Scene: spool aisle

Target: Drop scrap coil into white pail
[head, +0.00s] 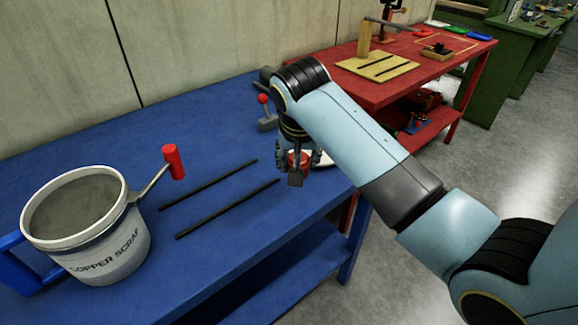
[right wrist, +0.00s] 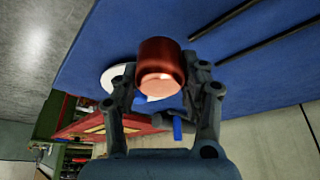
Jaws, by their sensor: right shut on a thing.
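The white pail (head: 108,255), lettered "COPPER SCRAP", stands upright at the left end of the blue table. Its open top shows a plain grey inside. My right gripper (head: 297,170) is over the right part of the blue table, well to the right of the pail. It is shut on the copper-red scrap coil (right wrist: 162,66), which sits between the fingers in the right wrist view. The coil (head: 293,159) is partly hidden by the fingers in the head view. I cannot tell whether it touches anything below. My left gripper is not in view.
Two dark strips (head: 228,208) lie on the blue table (head: 190,135) between pail and gripper. A white dish (head: 320,159) is just behind the gripper. A red-knobbed lever (head: 264,110) stands near it. A red table (head: 405,85) is beyond.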

